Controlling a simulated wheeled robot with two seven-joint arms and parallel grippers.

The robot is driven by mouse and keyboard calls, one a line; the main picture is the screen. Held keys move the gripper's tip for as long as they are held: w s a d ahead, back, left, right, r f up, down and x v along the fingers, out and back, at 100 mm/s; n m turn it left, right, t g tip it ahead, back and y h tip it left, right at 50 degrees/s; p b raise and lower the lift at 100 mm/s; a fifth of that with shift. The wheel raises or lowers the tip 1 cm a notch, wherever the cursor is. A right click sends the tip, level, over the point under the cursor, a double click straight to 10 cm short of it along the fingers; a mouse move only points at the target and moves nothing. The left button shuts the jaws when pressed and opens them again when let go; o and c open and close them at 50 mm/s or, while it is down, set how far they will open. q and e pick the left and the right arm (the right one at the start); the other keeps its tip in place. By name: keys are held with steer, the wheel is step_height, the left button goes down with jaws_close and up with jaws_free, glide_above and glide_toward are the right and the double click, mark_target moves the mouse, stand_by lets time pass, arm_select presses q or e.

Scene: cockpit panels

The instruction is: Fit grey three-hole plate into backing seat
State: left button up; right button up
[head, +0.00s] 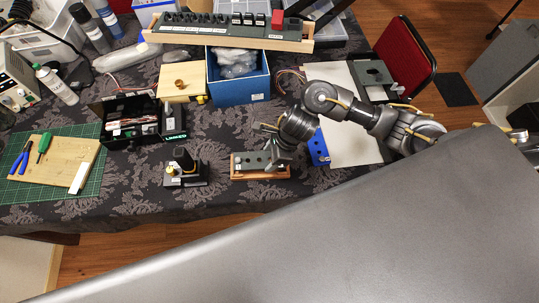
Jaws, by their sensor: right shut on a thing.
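My right gripper (272,160) comes in from the right and points down at the front of the table. It is shut on the grey three-hole plate (250,161), which shows partly to the left of the fingers. The plate lies over the brown wooden backing (238,176), whose edge shows around it. I cannot tell whether the plate is seated or slightly above the seat. The holes are too small to make out clearly, and the gripper hides the plate's right part. My left gripper is not in view.
A small black device (185,168) stands to the left of the backing. A blue plate (318,150) lies to the right, by a white sheet (350,145). A black box (140,122), blue bin (238,90) and switch panel (230,32) stand behind.

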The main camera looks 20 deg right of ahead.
steer(key=shift+b, duration=0.65)
stand_by(1.4)
steer(key=shift+f+b, duration=1.15)
steer(key=shift+b, duration=0.1)
steer(key=o, duration=1.1)
steer(key=p+v, duration=0.1)
steer(key=v, duration=1)
steer(key=shift+a, duration=0.1)
